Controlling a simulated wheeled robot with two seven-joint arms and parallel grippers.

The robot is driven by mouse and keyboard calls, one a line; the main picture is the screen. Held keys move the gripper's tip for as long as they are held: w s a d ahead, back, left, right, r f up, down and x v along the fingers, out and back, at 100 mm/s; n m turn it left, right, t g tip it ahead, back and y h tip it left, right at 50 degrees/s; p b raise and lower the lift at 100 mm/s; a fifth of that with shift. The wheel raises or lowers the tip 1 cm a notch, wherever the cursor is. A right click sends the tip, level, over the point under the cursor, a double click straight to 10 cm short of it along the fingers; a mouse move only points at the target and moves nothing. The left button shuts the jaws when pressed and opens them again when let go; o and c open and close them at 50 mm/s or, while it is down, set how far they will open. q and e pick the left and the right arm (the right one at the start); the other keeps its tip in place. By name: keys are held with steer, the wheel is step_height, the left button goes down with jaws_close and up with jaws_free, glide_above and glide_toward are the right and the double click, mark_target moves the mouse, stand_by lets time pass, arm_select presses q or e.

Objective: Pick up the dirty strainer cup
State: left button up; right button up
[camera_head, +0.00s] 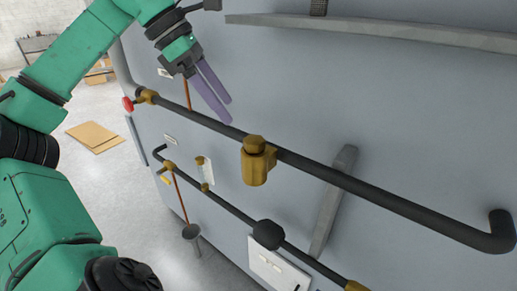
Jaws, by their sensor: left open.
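A brass fitting with a rounded cup-like lower part (255,173) hangs from the upper dark pipe near the middle of the view. I take this lower part to be the strainer cup; dirt on it cannot be made out. My left gripper (228,112) is up and to the left of the fitting, with its two purple fingers pointing down and to the right. The fingers are apart with nothing seen between them, and their tips show just above the upper pipe, clear of the brass fitting. My right gripper is out of view.
The upper dark pipe (370,185) runs along the grey machine wall (300,90). A red-handled valve (128,104) is at its left end. A lower pipe (225,207) carries a black round part (268,234). Flat cardboard (95,137) lies on the floor at left.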

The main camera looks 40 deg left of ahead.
mark_target(251, 138)
arm_select(q)
steer(key=x, duration=1)
steer(key=shift+w+d+r, duration=0.15)
steer(key=shift+s, duration=0.3)
steer(key=c, duration=0.5)
steer(key=shift+w, duration=0.1)
jaws_close()
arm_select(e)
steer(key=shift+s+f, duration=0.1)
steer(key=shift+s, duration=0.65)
